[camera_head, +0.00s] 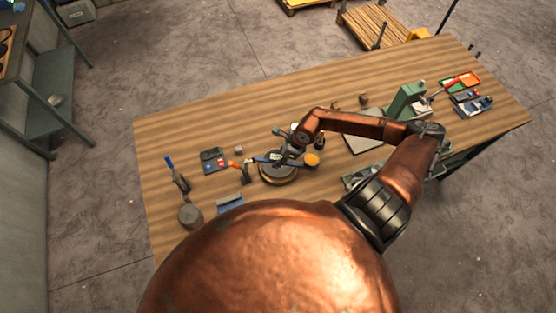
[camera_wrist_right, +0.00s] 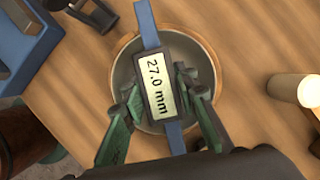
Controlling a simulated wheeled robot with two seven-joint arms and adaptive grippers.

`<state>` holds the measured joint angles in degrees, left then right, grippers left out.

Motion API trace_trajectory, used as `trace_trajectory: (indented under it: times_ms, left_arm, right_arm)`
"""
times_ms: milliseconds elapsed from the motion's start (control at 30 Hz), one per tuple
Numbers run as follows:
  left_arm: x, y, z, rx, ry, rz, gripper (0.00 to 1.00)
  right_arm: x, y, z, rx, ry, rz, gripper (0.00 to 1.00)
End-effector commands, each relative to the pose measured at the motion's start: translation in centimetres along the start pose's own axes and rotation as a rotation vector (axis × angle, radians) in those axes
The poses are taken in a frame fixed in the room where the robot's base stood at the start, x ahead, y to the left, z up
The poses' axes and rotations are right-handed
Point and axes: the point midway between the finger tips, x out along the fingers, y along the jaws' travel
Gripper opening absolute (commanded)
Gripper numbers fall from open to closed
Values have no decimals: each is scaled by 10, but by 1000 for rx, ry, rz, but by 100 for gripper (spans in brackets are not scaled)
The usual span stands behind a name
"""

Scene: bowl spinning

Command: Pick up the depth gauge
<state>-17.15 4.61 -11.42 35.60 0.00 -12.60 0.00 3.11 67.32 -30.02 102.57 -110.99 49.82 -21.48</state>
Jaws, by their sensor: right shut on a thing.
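The depth gauge (camera_wrist_right: 157,88) is a blue bar with a dark-framed display reading 27.0 mm. In the right wrist view it lies between the green fingers of my right gripper (camera_wrist_right: 170,95), which is shut on it. Behind it is a round bowl (camera_wrist_right: 205,62) with a light rim; the gauge overlaps the bowl in this view. In the head view my right gripper (camera_head: 288,158) and the gauge (camera_head: 268,160) are over the round bowl piece (camera_head: 277,176) on the table. The gap between gauge and bowl is hard to tell. My left gripper is not in view.
The wooden table (camera_head: 200,120) carries a dark tray (camera_head: 213,160), a grey cylinder (camera_head: 190,216), a blue block (camera_head: 230,203) and an orange-topped jar (camera_head: 312,158) near the gripper. A green machine (camera_head: 406,102) and a red-green tray (camera_head: 460,81) stand at right. The table's back left is clear.

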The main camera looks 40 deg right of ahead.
Motion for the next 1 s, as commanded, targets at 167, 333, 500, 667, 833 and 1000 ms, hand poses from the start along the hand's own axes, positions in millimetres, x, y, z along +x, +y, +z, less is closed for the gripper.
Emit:
trace_trajectory:
  times_ms: [167,333,500,667,833,1000]
  left_arm:
    - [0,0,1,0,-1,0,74]
    - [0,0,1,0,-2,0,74]
    - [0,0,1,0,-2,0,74]
    - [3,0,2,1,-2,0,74]
    - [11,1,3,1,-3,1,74]
    - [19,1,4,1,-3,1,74]
  right_arm:
    - [0,0,0,0,0,0,7]
    - [0,0,0,0,0,0,0]
    - [0,0,1,0,-1,-1,0]
    - [-7,-1,4,-2,-2,-3,0]
    - [-33,-2,14,-5,-2,-4,0]
    - [-64,-1,27,-5,-1,-4,0]
